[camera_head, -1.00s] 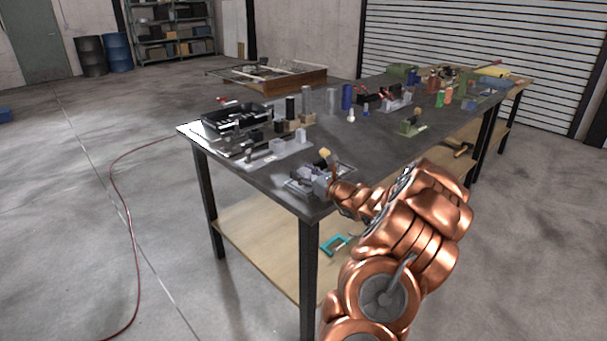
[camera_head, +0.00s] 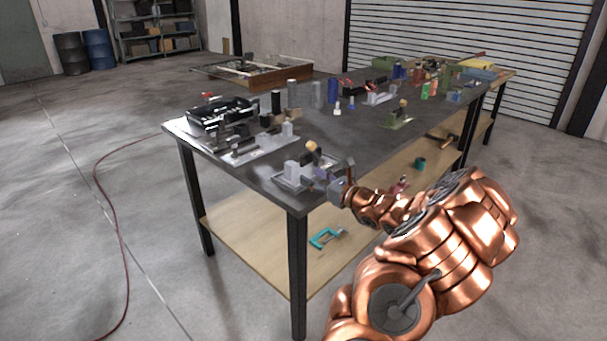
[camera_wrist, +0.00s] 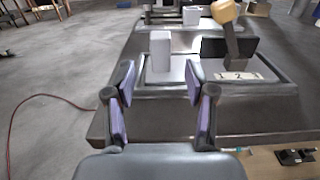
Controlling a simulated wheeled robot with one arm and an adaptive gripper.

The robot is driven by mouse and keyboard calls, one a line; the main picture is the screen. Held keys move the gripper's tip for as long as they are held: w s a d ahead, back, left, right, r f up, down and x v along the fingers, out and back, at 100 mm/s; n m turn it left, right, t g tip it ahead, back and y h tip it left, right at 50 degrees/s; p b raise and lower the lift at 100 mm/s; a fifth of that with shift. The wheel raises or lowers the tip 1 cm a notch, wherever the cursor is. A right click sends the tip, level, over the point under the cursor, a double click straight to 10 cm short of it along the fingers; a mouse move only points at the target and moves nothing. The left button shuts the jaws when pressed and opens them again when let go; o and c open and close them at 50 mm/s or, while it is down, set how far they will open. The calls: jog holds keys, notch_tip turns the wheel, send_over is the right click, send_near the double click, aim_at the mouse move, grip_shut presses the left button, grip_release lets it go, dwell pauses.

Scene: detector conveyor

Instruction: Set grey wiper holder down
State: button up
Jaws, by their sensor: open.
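A light grey upright block (camera_wrist: 160,50), which looks like the grey wiper holder, stands in a shallow grey tray (camera_wrist: 185,88) near the table's front corner. The block also shows in the head view (camera_head: 292,172). My gripper (camera_wrist: 160,84) is open and empty. Its two purple-padded fingers are spread in front of the tray, with the block beyond them and apart from them. In the head view my gripper (camera_head: 335,187) is at the table edge, right of the block.
A tool with a round tan knob (camera_wrist: 225,12) stands right of the block, behind a label reading 2. A black tray (camera_head: 222,113) and a plate with grey parts (camera_head: 262,147) lie farther back on the table (camera_head: 340,140). The table's front edge is close to my gripper.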

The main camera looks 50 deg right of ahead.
jog(key=shift+s, duration=1.1)
jog(key=shift+a, duration=0.1)
jog(key=w+a+r+n+g+y, duration=0.25)
jog(key=a+n, duration=0.25)
jog(key=a, duration=0.5)
jog(key=w+a+r+n+g+y, duration=0.15)
jog(key=a+n+y, duration=0.25)
jog(key=a, duration=0.6)
jog(key=w+a+r+n+g+y, duration=0.15)
jog(key=a+n+y, duration=0.3)
jog(key=a, duration=0.55)
jog(key=s+a+f+n+g+y, duration=0.1)
jog(key=s+a+n+g, duration=0.15)
jog(key=a, duration=0.25)
jog(key=s+a+f+n+g, duration=0.1)
jog(key=a+n+g, duration=0.15)
jog(key=a, duration=0.25)
jog(key=s+a+f+n+g+h, duration=0.35)
jog(key=s+a+n+g, duration=0.35)
jog(key=s+a+n, duration=0.5)
jog(key=s+d+f+n+g+h, duration=0.1)
jog(key=s+d+h, duration=0.3)
jog(key=s, duration=0.4)
jog(key=s+d+f+n+g+h, duration=0.1)
jog(key=s+d+n+h, duration=0.3)
jog(key=s, duration=0.5)
jog(key=shift+s+d+f+n+g, duration=0.15)
jog(key=shift+d+f+n+g, duration=0.05)
jog(key=shift+f+n+g, duration=0.2)
